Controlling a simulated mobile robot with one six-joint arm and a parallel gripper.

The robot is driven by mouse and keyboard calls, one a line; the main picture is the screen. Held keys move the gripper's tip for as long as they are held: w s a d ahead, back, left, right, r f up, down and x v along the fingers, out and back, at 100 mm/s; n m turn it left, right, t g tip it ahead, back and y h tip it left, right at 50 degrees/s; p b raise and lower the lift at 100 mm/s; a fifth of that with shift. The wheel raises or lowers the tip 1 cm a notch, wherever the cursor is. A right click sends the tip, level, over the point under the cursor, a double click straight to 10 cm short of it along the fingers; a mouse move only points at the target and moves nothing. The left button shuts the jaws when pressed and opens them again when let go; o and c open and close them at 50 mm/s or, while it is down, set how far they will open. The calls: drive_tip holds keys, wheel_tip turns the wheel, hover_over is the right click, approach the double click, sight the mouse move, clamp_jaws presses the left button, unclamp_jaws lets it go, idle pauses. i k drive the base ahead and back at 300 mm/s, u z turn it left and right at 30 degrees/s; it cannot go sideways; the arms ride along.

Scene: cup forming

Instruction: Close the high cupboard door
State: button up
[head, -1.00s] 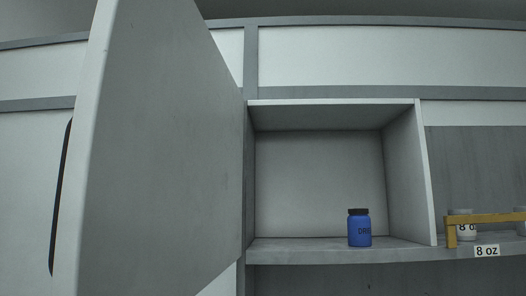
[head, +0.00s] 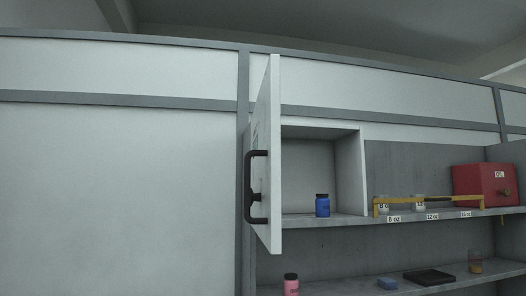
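The high cupboard door (head: 273,150) stands wide open in the head view, hinged on the left side of the cupboard and swung out toward me, seen almost edge-on. Its dark bar handle (head: 249,188) is on the outer face, which is turned to the left. The open cupboard (head: 347,172) is behind it to the right, with a blue jar with a dark lid (head: 322,206) standing inside. My gripper is not in view.
Right of the cupboard, a shelf holds cups behind a yellow rail (head: 430,198) and a red box (head: 484,187). A lower shelf carries a pink bottle (head: 291,285), a blue block (head: 387,283), a black tray (head: 429,277) and a glass (head: 475,262). The wall at left is bare.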

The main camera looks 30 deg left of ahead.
sight(262, 163)
drive_tip(key=z, duration=0.35)
drive_tip(key=k, duration=0.25)
drive_tip(key=u, duration=1.6)
drive_tip(key=i, duration=1)
drive_tip(key=u, duration=0.1)
